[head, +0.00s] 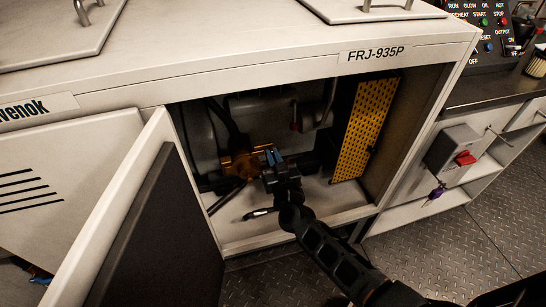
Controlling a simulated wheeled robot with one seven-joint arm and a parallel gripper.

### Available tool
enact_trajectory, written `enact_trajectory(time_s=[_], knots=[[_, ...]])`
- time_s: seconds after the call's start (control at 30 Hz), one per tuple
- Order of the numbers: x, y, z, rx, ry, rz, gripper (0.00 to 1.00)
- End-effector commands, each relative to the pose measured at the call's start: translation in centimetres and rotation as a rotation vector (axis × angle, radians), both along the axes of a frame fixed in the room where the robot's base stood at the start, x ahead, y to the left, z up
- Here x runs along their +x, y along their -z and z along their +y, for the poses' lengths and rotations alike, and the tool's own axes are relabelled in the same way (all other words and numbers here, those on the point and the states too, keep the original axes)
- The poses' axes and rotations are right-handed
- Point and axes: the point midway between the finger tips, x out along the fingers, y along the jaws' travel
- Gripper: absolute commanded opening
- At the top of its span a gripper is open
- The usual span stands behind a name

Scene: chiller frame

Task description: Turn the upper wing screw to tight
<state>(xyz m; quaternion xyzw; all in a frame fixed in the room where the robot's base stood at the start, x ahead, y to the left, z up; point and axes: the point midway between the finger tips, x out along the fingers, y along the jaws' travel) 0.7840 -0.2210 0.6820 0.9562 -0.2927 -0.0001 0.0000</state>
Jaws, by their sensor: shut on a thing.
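My gripper (273,158) reaches into the open compartment of the white cabinet, in the head view. Its blue-tipped fingers are close together, at the right end of an orange-brown part (240,163). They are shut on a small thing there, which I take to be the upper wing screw. The screw itself is hidden by the fingers and too small to make out. Its angle and tightness cannot be seen.
The cabinet door (150,220) stands open at the left. A yellow perforated panel (365,128) stands at the compartment's right. A grey box with a red switch (464,158) is outside, right.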

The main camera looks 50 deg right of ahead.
Motion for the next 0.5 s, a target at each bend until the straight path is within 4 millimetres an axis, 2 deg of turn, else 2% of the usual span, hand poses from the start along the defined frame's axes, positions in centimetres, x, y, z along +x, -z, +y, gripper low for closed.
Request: enact_trajectory(time_s=[0.5], knots=[[-0.05, 0.02, -0.04, 0.068, 0.000, -0.046, 0.00]])
